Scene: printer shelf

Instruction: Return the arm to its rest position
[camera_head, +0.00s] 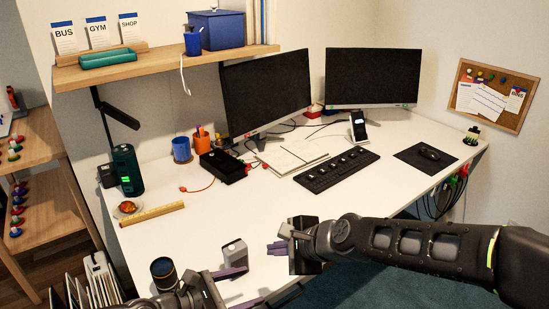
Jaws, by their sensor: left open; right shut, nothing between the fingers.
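My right arm (430,243) comes in from the right edge and reaches left across the front edge of the desk. My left gripper (240,288) is low in the picture, at the desk's front edge. Its two purple fingers are spread apart with nothing seen between them. A small grey box-like thing (234,253) shows just above the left gripper; I cannot tell whether it touches the fingers.
The white desk (222,218) holds a keyboard (337,169), phone (357,126), black device (223,166), dark green cylinder (127,170) and wooden ruler (152,214). Two monitors (265,90) stand behind. A wall shelf (165,68) hangs at upper left. Desk space between ruler and keyboard is clear.

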